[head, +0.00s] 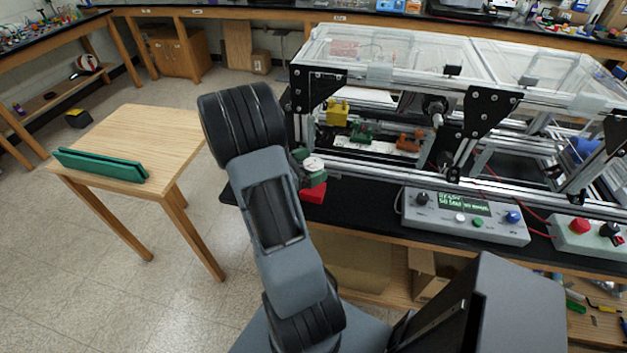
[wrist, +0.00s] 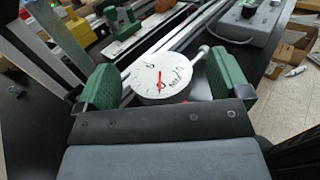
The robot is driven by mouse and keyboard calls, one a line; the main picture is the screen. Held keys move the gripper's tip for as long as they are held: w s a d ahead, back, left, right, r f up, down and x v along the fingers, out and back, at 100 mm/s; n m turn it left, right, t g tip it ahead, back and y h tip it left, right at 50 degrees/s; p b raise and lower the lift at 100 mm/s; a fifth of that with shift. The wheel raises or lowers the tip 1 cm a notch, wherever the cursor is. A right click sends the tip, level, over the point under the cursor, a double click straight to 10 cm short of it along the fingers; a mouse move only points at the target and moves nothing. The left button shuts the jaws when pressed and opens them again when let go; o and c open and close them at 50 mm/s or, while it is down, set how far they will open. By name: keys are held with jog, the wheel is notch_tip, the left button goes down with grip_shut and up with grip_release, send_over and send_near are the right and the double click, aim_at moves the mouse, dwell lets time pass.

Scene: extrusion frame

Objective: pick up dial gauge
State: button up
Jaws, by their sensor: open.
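The dial gauge (wrist: 163,75) has a round white face with a red needle and a metal stem at its upper right. It lies between the two green finger pads of my gripper (wrist: 165,84) in the wrist view. The jaws are open, with a pad on either side of the gauge; I cannot tell whether either touches it. In the head view the gauge (head: 313,163) shows at the black bench's left end, just right of my arm. A green pad partly covers it there. A red block (head: 312,193) is below it.
The aluminium extrusion frame (head: 385,172) stands close behind the gauge, with yellow, green and orange parts inside. A grey control box (head: 465,217) sits to the right. A wooden table (head: 150,125) with a green rack (head: 100,165) stands at left, mostly clear.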

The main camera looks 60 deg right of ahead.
jog(key=shift+s+d, duration=0.2)
jog(key=shift+d, duration=0.1)
jog(key=c, duration=1.7)
jog(key=shift+c, duration=0.2)
jog(key=shift+r, duration=0.2)
